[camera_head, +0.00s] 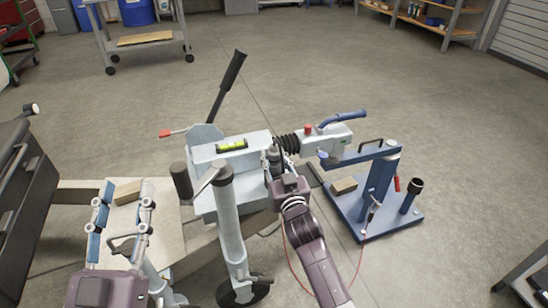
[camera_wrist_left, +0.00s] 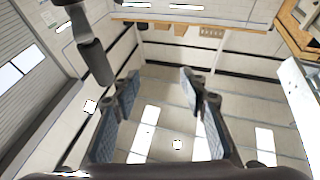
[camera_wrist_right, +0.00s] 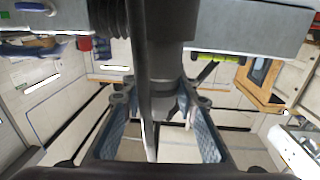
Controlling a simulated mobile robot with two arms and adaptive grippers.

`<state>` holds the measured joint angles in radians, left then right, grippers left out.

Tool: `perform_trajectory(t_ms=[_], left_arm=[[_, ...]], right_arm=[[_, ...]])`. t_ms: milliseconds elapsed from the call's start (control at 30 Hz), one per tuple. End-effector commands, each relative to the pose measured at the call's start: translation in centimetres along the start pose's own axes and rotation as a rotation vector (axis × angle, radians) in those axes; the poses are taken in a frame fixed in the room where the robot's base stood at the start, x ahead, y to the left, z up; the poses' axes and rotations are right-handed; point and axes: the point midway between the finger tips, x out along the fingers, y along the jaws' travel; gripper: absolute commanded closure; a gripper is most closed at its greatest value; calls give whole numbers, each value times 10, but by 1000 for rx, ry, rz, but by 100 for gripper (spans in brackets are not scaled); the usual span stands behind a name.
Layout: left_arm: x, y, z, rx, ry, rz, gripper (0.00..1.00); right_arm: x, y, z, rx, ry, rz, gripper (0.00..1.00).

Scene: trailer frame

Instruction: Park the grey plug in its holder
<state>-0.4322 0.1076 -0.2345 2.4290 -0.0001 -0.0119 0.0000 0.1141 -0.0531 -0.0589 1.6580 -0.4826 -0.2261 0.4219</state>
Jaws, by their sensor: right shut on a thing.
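The grey plug (camera_wrist_right: 168,62) appears in the right wrist view as a dark grey cylinder upright between the finger pads. My right gripper (camera_wrist_right: 160,110) is shut on its lower part. In the head view my right gripper (camera_head: 276,172) is beside the trailer drawbar, just below the black bellows, and the plug's dark top (camera_head: 273,155) shows there. A cable crosses in front of it in the wrist view. I cannot tell which part is the holder, or whether the plug touches the drawbar. My left gripper (camera_head: 126,194) is open and empty at the lower left; its pads are apart in the left wrist view (camera_wrist_left: 157,90).
The grey drawbar (camera_head: 235,150) carries a green level and a tall black lever (camera_head: 231,80). The jockey wheel post (camera_head: 229,220) stands left of my right arm. A blue stand (camera_head: 378,195) with a red cable is at the right. A dark cabinet (camera_head: 25,210) is at far left.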

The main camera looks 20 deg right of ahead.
Motion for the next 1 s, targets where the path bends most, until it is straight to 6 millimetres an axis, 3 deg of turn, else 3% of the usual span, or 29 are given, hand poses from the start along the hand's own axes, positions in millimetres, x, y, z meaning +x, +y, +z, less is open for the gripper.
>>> perform_trajectory(t_ms=[767, 800, 1000], left_arm=[[-2, 2, -22, -4, 105, 4, 60], [-2, 2, -23, -5, 110, 4, 60], [-2, 3, -24, -5, 110, 5, 60]], right_arm=[[0, 0, 6, 0, 2, 0, 100], [0, 0, 6, 0, 2, 0, 71], [0, 0, 6, 0, 2, 0, 52]])
